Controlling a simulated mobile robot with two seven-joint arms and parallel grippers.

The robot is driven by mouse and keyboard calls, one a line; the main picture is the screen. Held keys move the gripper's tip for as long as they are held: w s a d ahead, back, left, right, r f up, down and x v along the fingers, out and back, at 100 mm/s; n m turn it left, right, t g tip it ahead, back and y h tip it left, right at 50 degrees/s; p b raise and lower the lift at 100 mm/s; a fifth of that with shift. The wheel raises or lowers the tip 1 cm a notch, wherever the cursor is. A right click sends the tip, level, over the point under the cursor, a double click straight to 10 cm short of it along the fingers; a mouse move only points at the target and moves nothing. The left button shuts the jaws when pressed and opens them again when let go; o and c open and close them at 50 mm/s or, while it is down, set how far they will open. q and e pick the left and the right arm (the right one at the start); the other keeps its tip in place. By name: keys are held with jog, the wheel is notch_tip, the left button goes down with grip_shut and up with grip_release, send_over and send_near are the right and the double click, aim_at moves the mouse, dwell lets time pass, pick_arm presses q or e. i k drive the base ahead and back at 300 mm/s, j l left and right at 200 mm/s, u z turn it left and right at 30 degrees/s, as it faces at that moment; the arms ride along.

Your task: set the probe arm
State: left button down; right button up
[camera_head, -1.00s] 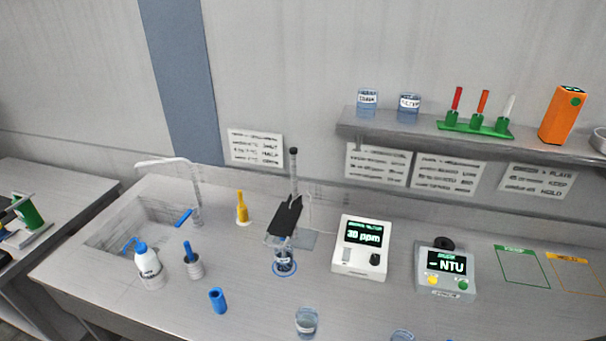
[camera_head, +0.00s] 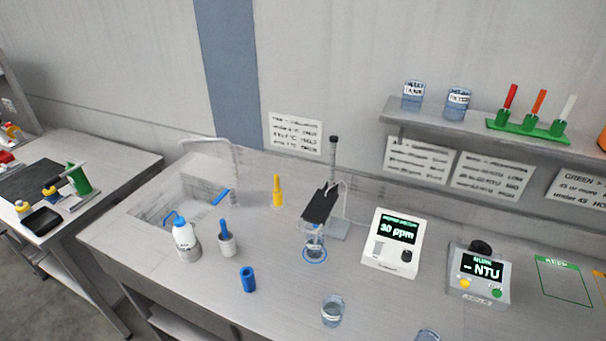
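The probe stand has an upright grey post (camera_head: 334,180) with a dark cap, on a flat grey base (camera_head: 338,230). A black probe arm (camera_head: 319,204) juts from the post toward the front and slants downward. Below its front end stands a clear beaker (camera_head: 314,240) on a blue ring mark (camera_head: 315,259). Whether a probe tip is inside the beaker is too small to tell. A white meter (camera_head: 391,243) reading 30 ppm stands right of the stand. Neither of my grippers is in view.
A grey NTU meter (camera_head: 479,272) stands further right. A wash bottle (camera_head: 186,242), a grey pot with a blue handle (camera_head: 227,243), a blue cylinder (camera_head: 248,279) and a yellow bottle (camera_head: 277,191) stand left. A glass (camera_head: 332,311) stands in front. The sink (camera_head: 150,212) is at left.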

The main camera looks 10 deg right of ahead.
aim_at(317, 211)
jog(key=i+j, duration=0.4)
jog(key=i, duration=0.15)
jog(key=i+j, duration=0.35)
jog(key=i, duration=0.15)
